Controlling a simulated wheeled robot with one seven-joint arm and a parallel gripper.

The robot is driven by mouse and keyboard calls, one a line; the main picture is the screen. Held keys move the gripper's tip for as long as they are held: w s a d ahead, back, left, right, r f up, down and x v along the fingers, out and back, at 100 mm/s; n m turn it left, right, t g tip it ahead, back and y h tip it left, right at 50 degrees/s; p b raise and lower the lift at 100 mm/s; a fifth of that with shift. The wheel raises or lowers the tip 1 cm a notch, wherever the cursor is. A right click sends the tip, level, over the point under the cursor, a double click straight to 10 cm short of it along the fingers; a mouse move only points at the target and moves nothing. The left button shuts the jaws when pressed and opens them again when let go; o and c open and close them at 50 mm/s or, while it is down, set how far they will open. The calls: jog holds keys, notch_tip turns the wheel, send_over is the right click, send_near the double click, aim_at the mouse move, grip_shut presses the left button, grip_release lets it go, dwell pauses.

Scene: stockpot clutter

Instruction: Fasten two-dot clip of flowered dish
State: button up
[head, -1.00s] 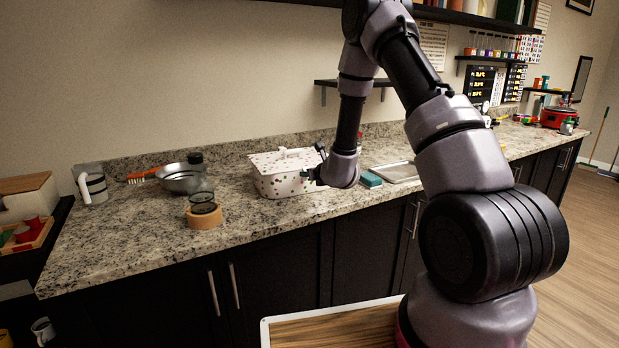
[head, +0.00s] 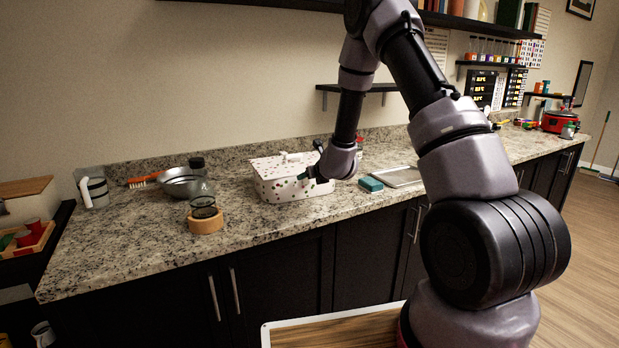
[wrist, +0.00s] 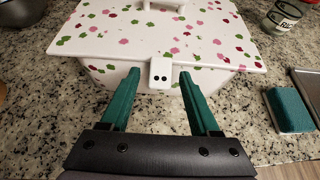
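The flowered dish (head: 288,188) is a white box with pink and green flowers, standing on the granite counter. Its lid (wrist: 170,40) lies on top and carries a white handle (wrist: 165,4). The white two-dot clip (wrist: 160,73) hangs at the lid's front edge in the wrist view, with two dark dots near its lower end. My gripper (wrist: 158,76) is open, its green fingers apart on either side of the clip, pointing at the dish's front. Nothing is between the fingers except the clip beyond the tips. Whether the clip's lower end touches the wall I cannot tell.
A blue-green sponge (head: 370,184) and a grey tray (head: 402,175) lie right of the dish. Bare counter lies in front.

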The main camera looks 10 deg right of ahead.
jog(key=v, duration=1)
jog(key=shift+s, duration=0.35)
jog(key=shift+s+f+t+y, duration=0.6)
jog(key=shift+s+f+t, duration=0.95)
jog(key=shift+f+t, duration=1.2)
jog(key=x, duration=1)
jog(key=shift+w+d+r, duration=0.3)
jog(key=shift+w, duration=0.05)
